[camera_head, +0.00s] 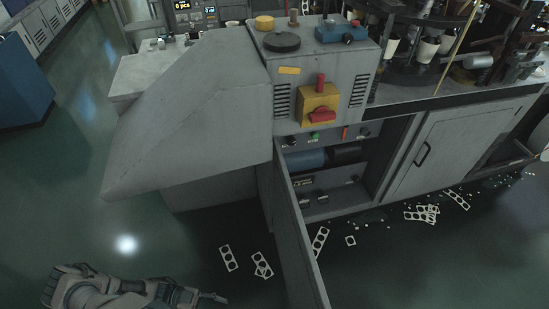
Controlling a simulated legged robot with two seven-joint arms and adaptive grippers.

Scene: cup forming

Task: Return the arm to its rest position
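My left arm comes in at the bottom left corner, low over the floor. Its gripper (213,297) points right at the bottom edge of the view, apart from the machine and partly cut off by the frame. The fingers are small and dark, and I cannot tell whether they are open or shut. I see nothing held in it. My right arm and gripper are not in view.
A grey machine (222,97) with a sloped cover fills the middle. Its cabinet door (297,240) stands open toward me, right of my gripper. A red-and-yellow switch (320,104) is on its front. Punched scrap strips (228,258) lie on the floor.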

